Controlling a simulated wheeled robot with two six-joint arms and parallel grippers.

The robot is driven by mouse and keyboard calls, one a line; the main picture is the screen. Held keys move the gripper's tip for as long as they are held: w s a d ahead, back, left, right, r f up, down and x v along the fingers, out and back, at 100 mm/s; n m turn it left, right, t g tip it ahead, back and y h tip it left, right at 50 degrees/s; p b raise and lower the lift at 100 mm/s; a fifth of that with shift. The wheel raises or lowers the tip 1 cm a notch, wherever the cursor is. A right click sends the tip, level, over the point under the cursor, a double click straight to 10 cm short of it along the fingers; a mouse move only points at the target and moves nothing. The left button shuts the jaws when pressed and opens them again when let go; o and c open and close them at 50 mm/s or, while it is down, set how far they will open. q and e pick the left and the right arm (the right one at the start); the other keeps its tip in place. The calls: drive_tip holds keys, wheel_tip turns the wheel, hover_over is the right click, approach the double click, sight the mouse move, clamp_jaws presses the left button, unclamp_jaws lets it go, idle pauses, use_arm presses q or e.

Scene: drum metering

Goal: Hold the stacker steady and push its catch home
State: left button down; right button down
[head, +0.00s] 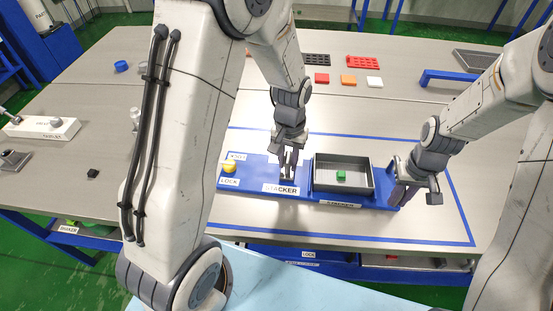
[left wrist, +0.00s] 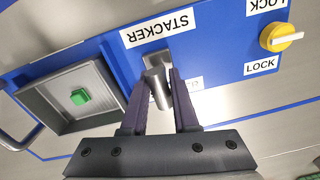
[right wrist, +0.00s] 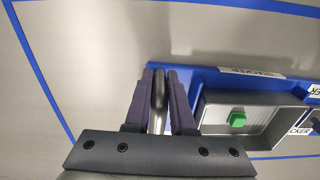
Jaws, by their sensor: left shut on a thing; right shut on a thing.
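The stacker (head: 256,170) is a long blue base lying on the steel table, with "STACKER" labels. A grey open tray (head: 323,185) on it holds a small green block (head: 341,175). A yellow knob (head: 229,166) sits at its left end beside "LOCK" labels. My left gripper (head: 288,172) is over the middle of the base, shut on a grey metal catch (left wrist: 157,90) that stands in a slot. My right gripper (head: 397,192) is at the right end, shut on a grey metal handle (right wrist: 158,105). The fingers partly hide both held parts.
Blue tape (head: 452,205) outlines the area around the stacker. Red, orange and white blocks (head: 348,80) and two perforated trays (head: 363,62) lie behind. A blue bracket (head: 450,76) stands at the back right. The table between stacker and blocks is clear.

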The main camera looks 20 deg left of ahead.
sight(298, 177)
use_arm(q)
drive_tip(key=shift+w+d, duration=0.15)
drive_tip(key=shift+d, duration=0.6)
drive_tip(key=shift+w+d, duration=0.1)
drive_tip(key=shift+d, duration=0.65)
use_arm(e)
drive_tip(key=shift+a, duration=0.15)
use_arm(q)
drive_tip(key=c, duration=0.8)
unclamp_jaws()
drive_tip(key=shift+r, duration=0.25)
wheel_tip(298, 177, up, 12)
drive_tip(key=shift+f, duration=0.2)
use_arm(e)
drive_tip(key=c, duration=0.7)
unclamp_jaws()
